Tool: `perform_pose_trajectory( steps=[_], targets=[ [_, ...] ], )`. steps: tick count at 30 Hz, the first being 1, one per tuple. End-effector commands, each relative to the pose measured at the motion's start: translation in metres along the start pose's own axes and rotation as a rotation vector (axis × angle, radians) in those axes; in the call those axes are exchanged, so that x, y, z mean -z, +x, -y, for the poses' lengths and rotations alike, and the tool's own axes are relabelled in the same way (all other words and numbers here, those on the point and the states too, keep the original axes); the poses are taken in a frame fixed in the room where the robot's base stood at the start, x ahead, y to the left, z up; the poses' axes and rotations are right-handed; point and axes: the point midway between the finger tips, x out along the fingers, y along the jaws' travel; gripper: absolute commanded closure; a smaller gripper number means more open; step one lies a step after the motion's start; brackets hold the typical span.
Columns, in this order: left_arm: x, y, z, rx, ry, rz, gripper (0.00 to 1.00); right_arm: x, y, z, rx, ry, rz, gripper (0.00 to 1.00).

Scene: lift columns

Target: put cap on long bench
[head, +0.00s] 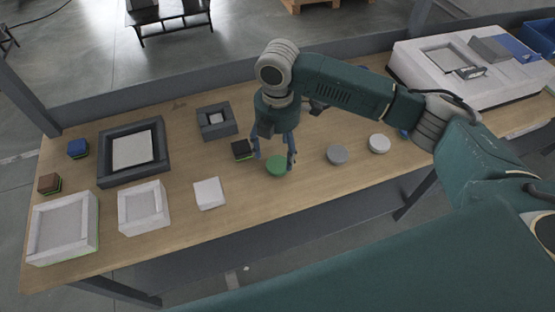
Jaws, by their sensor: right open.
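A green round disc (277,167), which may be the cap, lies on the long wooden bench (300,205) near its front middle. My right gripper (274,158) points down just above the disc, its two fingers apart on either side of it. I cannot tell whether a finger touches the disc. A grey round disc (337,155) and a white round disc (379,144) lie to the right of it. My left gripper is not in view.
A small dark block (242,149) sits close left of my right gripper. White trays (64,228), dark frames (132,152) and small blocks fill the left part. A large white machine (470,68) stands at the right. The bench's front middle strip is clear.

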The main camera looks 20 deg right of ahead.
Motion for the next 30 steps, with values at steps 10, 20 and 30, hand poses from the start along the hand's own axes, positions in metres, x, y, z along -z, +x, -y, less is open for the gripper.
perform_pose_trajectory(
  steps=[10,20,30],
  targets=[
    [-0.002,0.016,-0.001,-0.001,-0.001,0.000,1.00,0.000,-0.060,-0.001,-0.001,0.000,0.000,0.32],
    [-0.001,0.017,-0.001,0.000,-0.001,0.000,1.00,0.000,-0.070,0.000,0.001,0.000,-0.001,0.32],
    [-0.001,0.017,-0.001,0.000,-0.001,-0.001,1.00,0.000,-0.069,0.000,0.001,0.000,0.000,0.32]
  ],
)
